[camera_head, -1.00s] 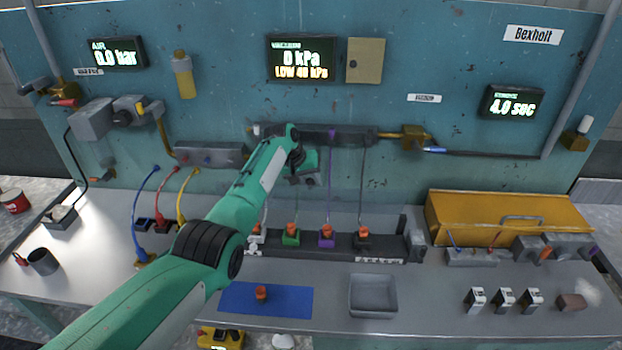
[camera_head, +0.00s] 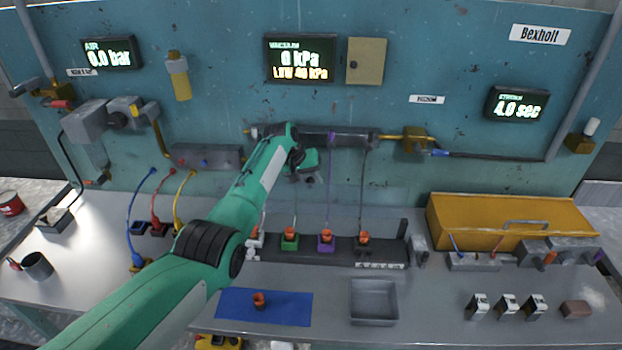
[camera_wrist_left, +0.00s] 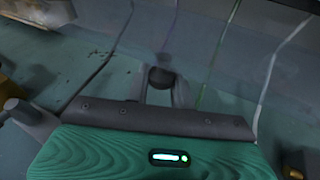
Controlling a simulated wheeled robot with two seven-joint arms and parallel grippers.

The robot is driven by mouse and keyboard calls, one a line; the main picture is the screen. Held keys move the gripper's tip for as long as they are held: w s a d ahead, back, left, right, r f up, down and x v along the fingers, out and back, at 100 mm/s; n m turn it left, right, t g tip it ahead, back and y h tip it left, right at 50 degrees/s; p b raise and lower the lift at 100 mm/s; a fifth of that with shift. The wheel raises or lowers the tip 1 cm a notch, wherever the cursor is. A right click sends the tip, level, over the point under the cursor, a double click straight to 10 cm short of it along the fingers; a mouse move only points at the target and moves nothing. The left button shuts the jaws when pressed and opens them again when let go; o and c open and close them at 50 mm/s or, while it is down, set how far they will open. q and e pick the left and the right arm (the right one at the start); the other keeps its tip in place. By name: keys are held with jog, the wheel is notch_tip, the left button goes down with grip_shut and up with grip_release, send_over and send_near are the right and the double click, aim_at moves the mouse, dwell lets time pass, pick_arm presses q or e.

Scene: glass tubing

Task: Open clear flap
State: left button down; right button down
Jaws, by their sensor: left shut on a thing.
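The clear flap (camera_wrist_left: 215,40) is a see-through sheet, faint in the left wrist view, with hoses showing through it. In the head view its outline is too faint to tell how far it is tilted. My left gripper (camera_wrist_left: 160,88) is shut on a dark round knob (camera_wrist_left: 161,77), which appears to be on the flap. In the head view the left gripper (camera_head: 305,178) is just below the grey rail (camera_head: 330,137), partly hidden by its own arm. My right gripper is not in view.
A dark rack (camera_head: 385,250) with several orange-topped fittings stands below my left gripper. In front are a blue mat (camera_head: 285,308) and an empty grey tray (camera_head: 374,302). A yellow case (camera_head: 480,222) stands to the right. My left arm covers the left front.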

pick_arm(q)
jog(key=shift+s+f, duration=0.1)
jog(key=shift+f, duration=0.15)
jog(key=c, duration=1.4)
grip_release()
jog(key=shift+o, duration=1)
jog(key=shift+w+f, duration=0.1)
jog(key=shift+w, duration=0.1)
jog(key=b+v, duration=0.3)
jog(key=v, duration=1.1)
jog(key=shift+w+f, duration=0.1)
